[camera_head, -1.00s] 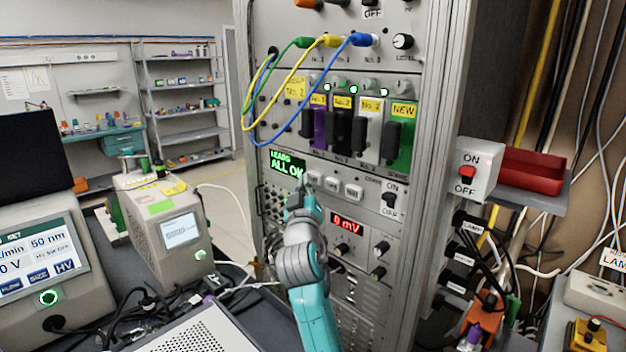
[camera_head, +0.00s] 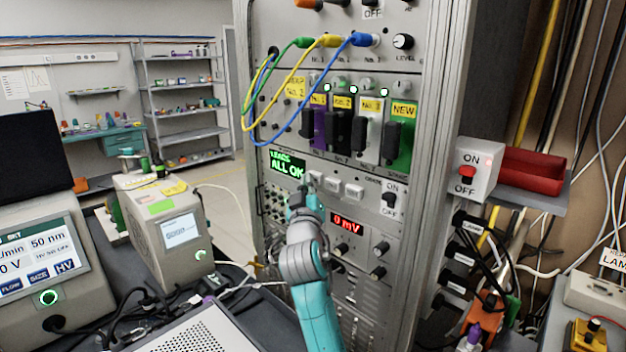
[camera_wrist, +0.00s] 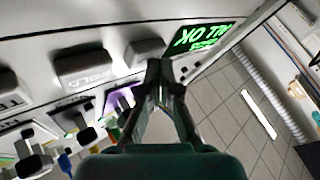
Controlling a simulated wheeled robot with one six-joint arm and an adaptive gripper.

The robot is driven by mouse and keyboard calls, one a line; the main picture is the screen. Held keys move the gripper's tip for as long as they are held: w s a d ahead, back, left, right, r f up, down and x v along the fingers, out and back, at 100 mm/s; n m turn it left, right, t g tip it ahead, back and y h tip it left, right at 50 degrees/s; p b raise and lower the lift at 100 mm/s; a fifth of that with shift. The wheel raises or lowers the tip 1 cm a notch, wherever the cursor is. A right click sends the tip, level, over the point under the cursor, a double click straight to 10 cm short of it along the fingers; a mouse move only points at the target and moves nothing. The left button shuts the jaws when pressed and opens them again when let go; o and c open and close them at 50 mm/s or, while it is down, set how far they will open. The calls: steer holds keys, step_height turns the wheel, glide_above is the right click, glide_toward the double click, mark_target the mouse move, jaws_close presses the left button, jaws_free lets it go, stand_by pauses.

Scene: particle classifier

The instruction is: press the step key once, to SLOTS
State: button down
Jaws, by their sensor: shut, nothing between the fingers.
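The grey panel carries a small green-lit display (camera_head: 287,164) reading "LEADS ALL OK"; it also shows upside down in the wrist view (camera_wrist: 205,38). Right of it in the head view is a row of pale keys: the left key (camera_head: 315,177), the middle key (camera_head: 333,185) and the right key (camera_head: 354,192). The wrist view shows a label like "HOLD" by the middle key (camera_wrist: 85,68); I cannot read which key is marked step. My gripper (camera_wrist: 162,75) is shut and empty, its tips beside the key nearest the display (camera_wrist: 146,50). Whether they touch it is unclear.
An ON/OFF switch (camera_head: 389,199) sits right of the keys, with a red "0 mV" readout (camera_head: 347,223) below. Above are plugged modules and looping cables (camera_head: 262,110). A bench instrument (camera_head: 165,225) stands left of my arm.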

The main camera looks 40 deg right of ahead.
steer(key=shift+d, duration=0.65)
stand_by(0.5)
steer(key=shift+a, duration=1.3)
steer(key=shift+s+a, duration=0.1)
steer(key=shift+a, duration=2.4)
